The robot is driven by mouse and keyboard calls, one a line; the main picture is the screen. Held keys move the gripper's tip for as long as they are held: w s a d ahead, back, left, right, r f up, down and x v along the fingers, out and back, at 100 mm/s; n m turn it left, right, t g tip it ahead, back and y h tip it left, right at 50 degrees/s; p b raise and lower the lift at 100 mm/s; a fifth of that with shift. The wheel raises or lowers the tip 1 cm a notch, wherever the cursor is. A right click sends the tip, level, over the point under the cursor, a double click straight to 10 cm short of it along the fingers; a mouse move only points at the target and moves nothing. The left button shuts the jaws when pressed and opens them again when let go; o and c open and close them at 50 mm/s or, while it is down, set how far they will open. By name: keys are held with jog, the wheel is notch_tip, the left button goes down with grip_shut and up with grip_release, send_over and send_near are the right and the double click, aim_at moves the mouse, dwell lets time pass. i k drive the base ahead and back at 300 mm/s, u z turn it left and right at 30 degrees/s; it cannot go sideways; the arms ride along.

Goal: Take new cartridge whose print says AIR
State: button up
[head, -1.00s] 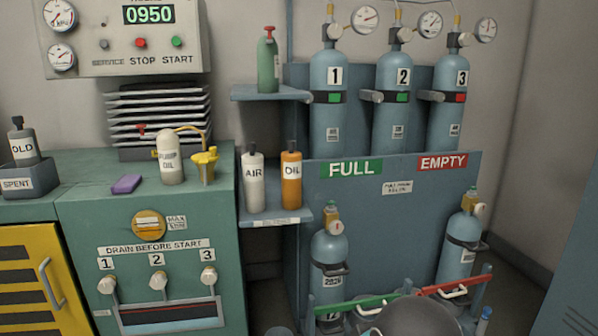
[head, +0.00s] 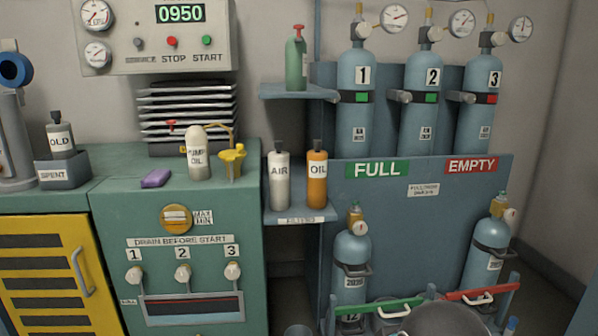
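The cartridge printed AIR (head: 279,183) is white with a dark cap and stands upright on a small blue-grey shelf (head: 300,215) in the head view. An orange cartridge printed OIL (head: 317,184) stands upright just to its right on the same shelf. A grey cartridge printed OLD (head: 61,139) stands in a bin marked SPENT (head: 62,171) at the left. My gripper is not clearly in view.
A green bottle (head: 296,62) stands on a higher shelf (head: 298,92) above the cartridges. Numbered cylinders (head: 356,115) stand behind the FULL/EMPTY panel.

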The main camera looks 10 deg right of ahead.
aim_at(278, 161)
jog(key=u, duration=0.55)
jog(key=k, duration=1.3)
jog(key=z, duration=0.2)
jog(key=i, duration=0.6)
jog(key=z, duration=0.5)
jog(key=i, duration=1.2)
jog(key=u, duration=0.75)
